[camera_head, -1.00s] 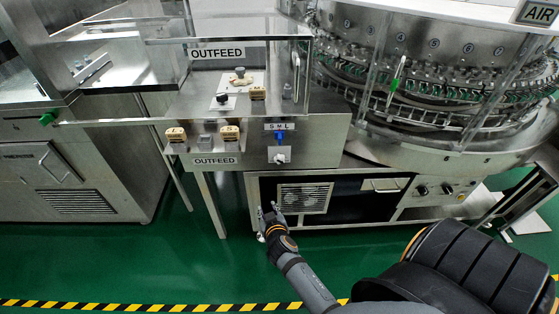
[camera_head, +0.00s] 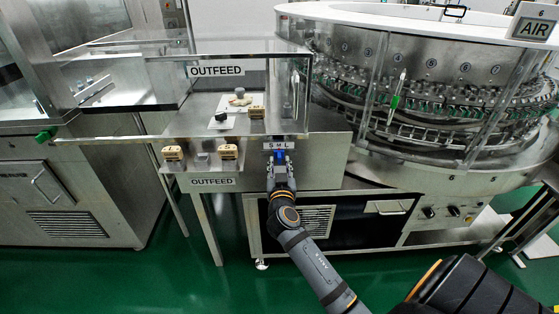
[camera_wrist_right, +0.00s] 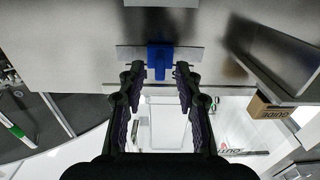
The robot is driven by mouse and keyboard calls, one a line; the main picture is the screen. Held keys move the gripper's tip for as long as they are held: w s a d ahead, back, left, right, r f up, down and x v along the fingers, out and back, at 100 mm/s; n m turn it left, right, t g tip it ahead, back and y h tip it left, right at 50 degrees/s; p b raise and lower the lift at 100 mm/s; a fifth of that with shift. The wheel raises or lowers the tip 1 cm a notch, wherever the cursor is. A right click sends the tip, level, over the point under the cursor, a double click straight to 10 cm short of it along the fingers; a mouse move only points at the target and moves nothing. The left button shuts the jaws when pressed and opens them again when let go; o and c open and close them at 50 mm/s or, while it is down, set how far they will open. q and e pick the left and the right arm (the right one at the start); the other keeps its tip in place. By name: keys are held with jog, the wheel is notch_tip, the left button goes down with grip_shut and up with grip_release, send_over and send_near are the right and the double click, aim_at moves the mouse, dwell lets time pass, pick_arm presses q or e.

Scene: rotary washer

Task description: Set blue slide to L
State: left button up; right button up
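The blue slide (camera_head: 279,156) sits on the front of the steel outfeed cabinet, directly below the S M L label (camera_head: 279,146), about under the M. In the right wrist view the blue slide (camera_wrist_right: 160,60) stands near the middle of a narrow grey plate (camera_wrist_right: 129,53). My right gripper (camera_head: 279,164) reaches up to it from below. In the wrist view the right gripper (camera_wrist_right: 158,76) is open, one fingertip on each side of the slide, with a visible gap on both sides. My left gripper is not in view.
Two cream knobs or blocks (camera_head: 173,153) (camera_head: 228,152) sit left of the slide above the lower OUTFEED label (camera_head: 213,181). A clear guard (camera_head: 250,75) encloses the upper panel. The rotary washer (camera_head: 420,100) stands at the right. Green floor (camera_head: 180,275) is open at the lower left.

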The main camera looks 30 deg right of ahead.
jog(key=shift+x, duration=0.85)
grip_shut()
